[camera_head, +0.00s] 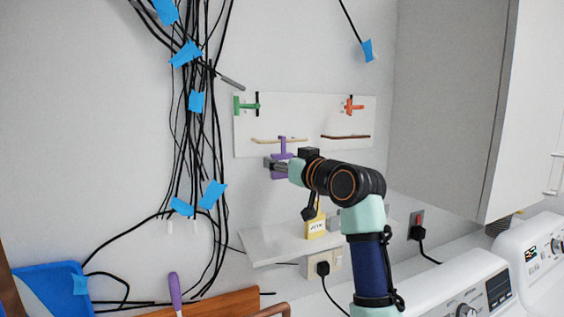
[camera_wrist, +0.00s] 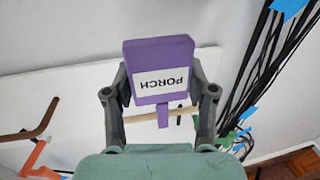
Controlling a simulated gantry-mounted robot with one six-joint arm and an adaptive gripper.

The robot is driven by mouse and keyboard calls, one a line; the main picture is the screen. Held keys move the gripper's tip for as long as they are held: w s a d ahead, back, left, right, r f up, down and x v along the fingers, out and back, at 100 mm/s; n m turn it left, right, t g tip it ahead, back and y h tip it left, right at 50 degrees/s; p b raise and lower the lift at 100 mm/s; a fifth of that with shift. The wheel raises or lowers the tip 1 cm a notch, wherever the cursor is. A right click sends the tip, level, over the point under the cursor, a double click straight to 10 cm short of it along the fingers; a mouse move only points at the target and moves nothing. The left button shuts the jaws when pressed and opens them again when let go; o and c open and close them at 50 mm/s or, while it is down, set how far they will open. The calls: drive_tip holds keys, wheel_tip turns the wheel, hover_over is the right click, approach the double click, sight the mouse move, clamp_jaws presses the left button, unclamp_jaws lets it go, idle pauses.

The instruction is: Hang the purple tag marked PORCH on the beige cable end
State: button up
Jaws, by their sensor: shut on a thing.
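The purple tag (camera_wrist: 162,56) has a white label reading PORCH, upside down in the wrist view. My gripper (camera_wrist: 160,88) is shut on its block, one finger on each side. The tag's purple stem (camera_wrist: 162,117) crosses the beige cable end (camera_wrist: 140,118). In the head view the stem (camera_head: 282,144) reaches up across the beige cable end (camera_head: 262,140), low on the left of the white panel. My gripper (camera_head: 277,165) is just below that cable. I cannot tell whether the stem is hooked over the cable or only in front of it.
The panel (camera_head: 300,110) also bears a green tag (camera_head: 246,106), an orange tag (camera_head: 354,106) and a brown cable end (camera_head: 345,137). A yellow labelled tag (camera_head: 316,224) is on the shelf (camera_head: 275,244) below. Black cables with blue tape hang at left.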

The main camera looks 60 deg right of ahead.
drive_tip(key=o, duration=1.2)
drive_tip(key=v, duration=1.2)
